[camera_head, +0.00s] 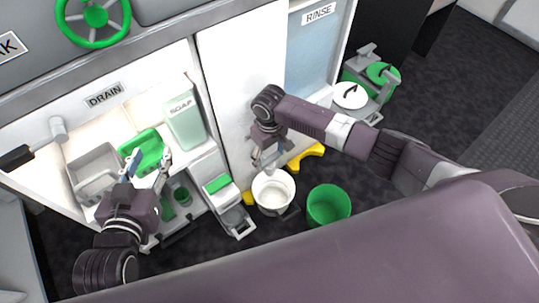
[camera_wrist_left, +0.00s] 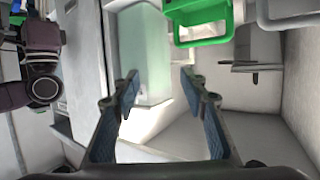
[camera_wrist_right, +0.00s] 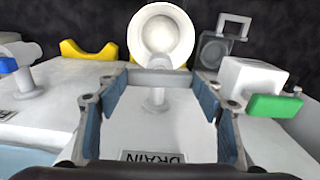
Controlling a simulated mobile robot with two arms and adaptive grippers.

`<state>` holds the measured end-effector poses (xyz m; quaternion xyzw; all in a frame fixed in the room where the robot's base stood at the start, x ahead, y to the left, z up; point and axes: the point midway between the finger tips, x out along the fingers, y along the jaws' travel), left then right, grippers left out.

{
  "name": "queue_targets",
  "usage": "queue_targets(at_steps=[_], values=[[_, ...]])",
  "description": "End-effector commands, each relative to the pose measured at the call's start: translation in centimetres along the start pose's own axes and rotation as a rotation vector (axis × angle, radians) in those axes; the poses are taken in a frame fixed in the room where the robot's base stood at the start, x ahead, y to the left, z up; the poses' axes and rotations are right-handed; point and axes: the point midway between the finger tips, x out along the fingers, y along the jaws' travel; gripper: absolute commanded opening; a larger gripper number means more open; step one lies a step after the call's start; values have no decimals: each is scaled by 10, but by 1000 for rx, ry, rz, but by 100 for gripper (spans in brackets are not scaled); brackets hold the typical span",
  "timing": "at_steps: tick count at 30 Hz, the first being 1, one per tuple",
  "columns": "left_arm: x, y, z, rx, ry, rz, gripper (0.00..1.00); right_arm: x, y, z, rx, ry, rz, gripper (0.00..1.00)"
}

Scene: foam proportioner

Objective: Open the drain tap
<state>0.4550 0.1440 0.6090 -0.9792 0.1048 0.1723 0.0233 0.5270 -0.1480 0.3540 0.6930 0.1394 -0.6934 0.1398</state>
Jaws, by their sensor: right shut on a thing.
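The drain tap (camera_wrist_right: 155,92) juts from a white panel above an upside-down DRAIN label (camera_wrist_right: 153,156) in the right wrist view. My right gripper (camera_wrist_right: 152,78) is shut on the tap's grey crossbar handle, one finger at each end. In the head view the right gripper (camera_head: 268,158) is against the white cabinet front, and the arm hides most of the tap. A white bucket (camera_head: 273,205) stands on the floor below it. My left gripper (camera_head: 150,172) is open and empty by the shelf; it also shows in the left wrist view (camera_wrist_left: 160,88).
A soap container (camera_head: 186,128), a green basket (camera_head: 148,157) and a grey bin (camera_head: 93,180) stand on the left shelf. A lever with a black grip (camera_head: 15,158) juts out at far left. A green bucket (camera_head: 328,206) and yellow feet (camera_head: 307,155) are near the right gripper.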

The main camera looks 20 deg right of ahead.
Motion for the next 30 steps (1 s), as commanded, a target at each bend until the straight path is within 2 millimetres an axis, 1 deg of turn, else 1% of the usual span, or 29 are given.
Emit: queue_targets(at_steps=[5, 8, 12, 15, 17, 21, 22, 23, 30], values=[[-13, -6, 42, 0, -197, -12, 40, -3, -1, 0, -73, -1, -1, 37], [-26, -10, 70, -2, -330, -21, 40, -3, -1, 0, -125, 0, -1, 37], [-52, -14, 109, -6, -518, -31, 40, -3, -1, 0, -205, -1, -2, 37], [-74, -17, 132, -9, -643, -39, 40, -3, -1, 0, -262, 0, -2, 37], [-88, -19, 144, -11, -716, -43, 40, -3, -1, 0, -297, 1, -2, 37], [-124, -21, 169, -17, -880, -52, 40, -3, 0, 0, -384, 0, -1, 37], [-132, -22, 174, -19, -914, -54, 40, -3, -1, 0, -405, 0, -1, 37], [-135, -22, 174, -19, -925, -54, 40, -3, -1, 0, -426, 1, -2, 37], [-136, -22, 162, -19, -914, -53, 40, -3, -1, 0, -629, 1, -3, 37]])
